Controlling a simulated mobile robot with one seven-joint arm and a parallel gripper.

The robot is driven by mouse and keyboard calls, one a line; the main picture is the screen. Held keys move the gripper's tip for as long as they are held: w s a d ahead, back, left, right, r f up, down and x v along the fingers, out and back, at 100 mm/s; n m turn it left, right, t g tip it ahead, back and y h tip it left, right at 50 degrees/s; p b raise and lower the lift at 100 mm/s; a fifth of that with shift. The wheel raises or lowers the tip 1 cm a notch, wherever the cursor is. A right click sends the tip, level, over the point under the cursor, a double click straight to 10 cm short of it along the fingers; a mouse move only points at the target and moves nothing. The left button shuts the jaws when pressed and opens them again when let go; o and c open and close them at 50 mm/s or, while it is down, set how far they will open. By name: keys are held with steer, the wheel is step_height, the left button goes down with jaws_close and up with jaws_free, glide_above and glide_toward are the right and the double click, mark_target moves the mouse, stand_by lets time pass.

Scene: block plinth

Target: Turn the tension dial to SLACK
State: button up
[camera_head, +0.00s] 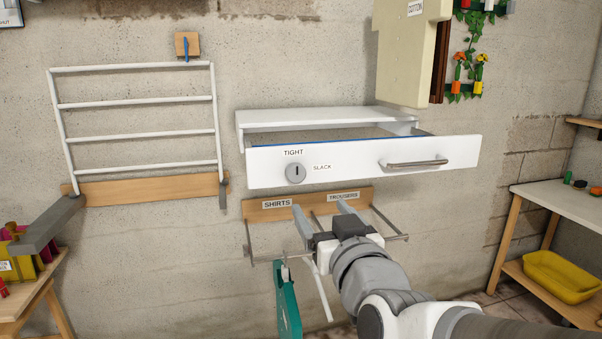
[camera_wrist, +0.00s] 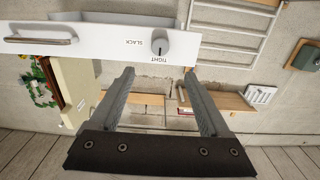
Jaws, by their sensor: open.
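The tension dial (camera_head: 295,173) is a round grey knob on the left part of the white drawer front (camera_head: 360,166). TIGHT is printed above it and SLACK to its right. Its dark mark points up toward TIGHT. The wrist view shows the dial (camera_wrist: 161,44) upside down, with the mark toward TIGHT. My gripper (camera_head: 320,206) is open and empty, below the drawer front and a little right of the dial. In the wrist view the dial appears just beyond and between the fingertips (camera_wrist: 158,72), apart from them.
The drawer is pulled out, with a bar handle (camera_head: 413,164) at its right. Below it is a wooden rail (camera_head: 265,214) labelled SHIRTS and TROUSERS, with metal rods and a hanging green thing (camera_head: 288,305). A white rack (camera_head: 135,103) is at left; a cream cabinet (camera_head: 405,60) is above right.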

mark_target(297, 176)
steer(key=p+x, duration=1)
steer(key=x, duration=0.5)
steer(key=shift+w, duration=0.15)
steer(key=shift+f, duration=0.1)
jaws_close()
stand_by(0.4)
